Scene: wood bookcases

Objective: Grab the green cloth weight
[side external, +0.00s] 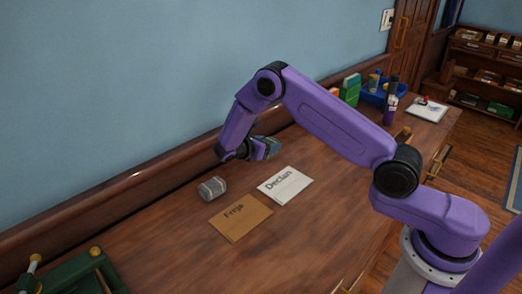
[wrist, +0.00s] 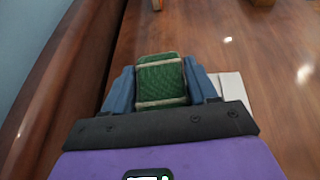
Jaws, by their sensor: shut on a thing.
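The green cloth weight (wrist: 161,81) is a small green woven block with pale bands, seen in the wrist view between the two blue fingers of my gripper (wrist: 163,84). My gripper is shut on it, with one finger on each side. In the side view my gripper (side external: 268,148) is over the rear part of the wooden desk, near the back ledge. The weight is mostly hidden by the fingers there. I cannot tell whether it touches the desk.
A grey cylindrical weight (side external: 212,188) lies to the left. A brown "Freja" card (side external: 241,219) and a white "Declan" card (side external: 285,187) lie in front.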

